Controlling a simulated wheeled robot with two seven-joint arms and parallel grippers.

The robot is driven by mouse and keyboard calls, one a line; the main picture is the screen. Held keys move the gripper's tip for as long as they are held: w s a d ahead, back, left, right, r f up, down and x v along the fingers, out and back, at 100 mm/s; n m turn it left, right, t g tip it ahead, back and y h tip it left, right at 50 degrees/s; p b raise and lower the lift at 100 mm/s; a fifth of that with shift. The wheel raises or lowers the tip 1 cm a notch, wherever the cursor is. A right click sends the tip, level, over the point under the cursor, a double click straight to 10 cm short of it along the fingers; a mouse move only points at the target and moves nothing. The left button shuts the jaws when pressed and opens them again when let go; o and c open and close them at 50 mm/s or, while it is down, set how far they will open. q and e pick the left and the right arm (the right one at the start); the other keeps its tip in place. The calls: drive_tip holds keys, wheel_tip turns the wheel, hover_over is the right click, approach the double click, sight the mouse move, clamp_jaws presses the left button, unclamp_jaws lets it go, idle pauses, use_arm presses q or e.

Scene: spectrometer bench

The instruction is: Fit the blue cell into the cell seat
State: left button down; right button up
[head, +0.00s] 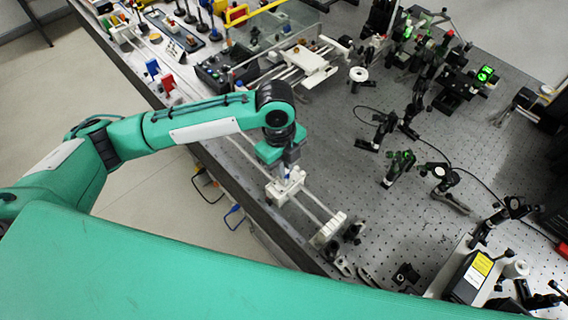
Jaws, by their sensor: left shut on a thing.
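My left gripper (287,168) points down over the white block on the rail (278,194), which looks like the cell seat. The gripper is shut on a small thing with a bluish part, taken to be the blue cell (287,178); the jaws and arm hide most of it. The cell is at the top of the block or just above it; I cannot tell whether it is inside. My right gripper is not in view.
The rail runs along the bench's near edge to a white end block (328,229). A blue plate (152,68) and a red plate (168,83) stand at the left. Black optical mounts (400,167) crowd the right; a yellow-labelled box (472,276) stands at lower right.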

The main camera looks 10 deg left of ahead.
use_arm(q)
drive_tip(key=c, duration=1.5)
unclamp_jaws()
drive_tip(key=shift+f, duration=0.1)
drive_tip(key=shift+r, duration=0.55)
drive_tip(key=r+b, duration=0.1)
drive_tip(key=r, duration=0.2)
drive_tip(key=r+b, duration=0.1)
drive_tip(key=r, duration=0.3)
drive_tip(key=a+r, duration=0.1)
drive_tip(key=r, duration=0.3)
drive_tip(key=shift+w+a+b, duration=0.1)
drive_tip(key=shift+w+b, duration=0.25)
drive_tip(key=shift+b, duration=0.05)
